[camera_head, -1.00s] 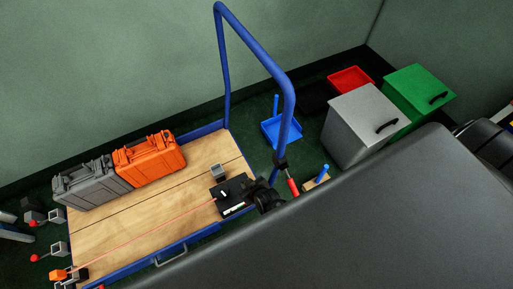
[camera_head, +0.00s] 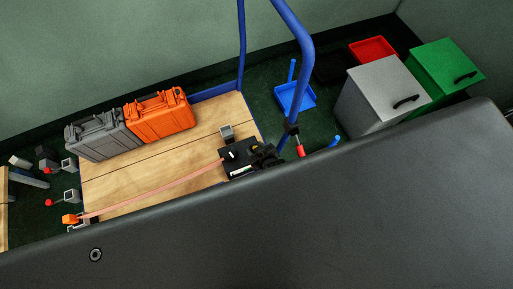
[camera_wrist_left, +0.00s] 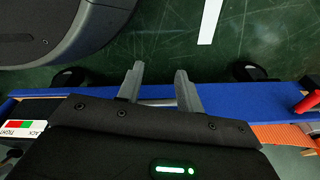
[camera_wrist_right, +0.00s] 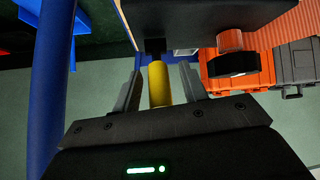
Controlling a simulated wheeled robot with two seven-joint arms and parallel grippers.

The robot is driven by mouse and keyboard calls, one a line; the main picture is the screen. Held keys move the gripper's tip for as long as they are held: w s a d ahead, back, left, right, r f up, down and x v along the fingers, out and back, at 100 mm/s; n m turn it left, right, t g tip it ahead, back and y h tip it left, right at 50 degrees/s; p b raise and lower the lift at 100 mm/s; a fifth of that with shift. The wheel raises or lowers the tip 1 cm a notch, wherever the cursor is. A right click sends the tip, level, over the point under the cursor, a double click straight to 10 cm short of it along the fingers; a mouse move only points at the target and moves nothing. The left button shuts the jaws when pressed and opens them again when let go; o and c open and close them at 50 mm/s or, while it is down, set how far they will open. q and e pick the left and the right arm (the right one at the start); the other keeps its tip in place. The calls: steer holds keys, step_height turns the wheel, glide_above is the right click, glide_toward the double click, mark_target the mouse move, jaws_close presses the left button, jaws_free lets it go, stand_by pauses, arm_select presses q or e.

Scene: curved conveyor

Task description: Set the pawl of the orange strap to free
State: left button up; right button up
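The orange strap (camera_head: 165,188) runs across the wooden deck from an orange end fitting (camera_head: 70,218) to a black ratchet box (camera_head: 232,160). My right gripper (camera_head: 268,158) is beside the box's right side. In the right wrist view, my right gripper (camera_wrist_right: 161,85) is open, with a yellow cylinder (camera_wrist_right: 160,84) between its fingers and gaps on both sides. Whether the cylinder is the pawl's handle I cannot tell. My left gripper (camera_wrist_left: 158,88) is open and empty by the trolley's blue edge; the head view does not show it.
A grey case (camera_head: 100,136) and an orange case (camera_head: 160,116) stand on the deck's far side. The blue push handle (camera_head: 303,70) rises right of the ratchet. A red knob (camera_wrist_left: 308,103) and orange strap (camera_wrist_left: 280,135) are right of my left gripper.

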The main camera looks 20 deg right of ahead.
steer(key=shift+s+r, duration=0.15)
arm_select(q)
steer(key=s+a+f+p, duration=0.2)
steer(key=s+a+f, duration=0.1)
steer(key=s, duration=0.4)
steer(key=shift+a+f+p, duration=0.3)
steer(key=shift+f+p, duration=0.05)
steer(key=shift+f, duration=0.35)
arm_select(e)
steer(key=v, duration=1)
steer(key=shift+s, duration=0.2)
steer(key=shift+d, duration=0.1)
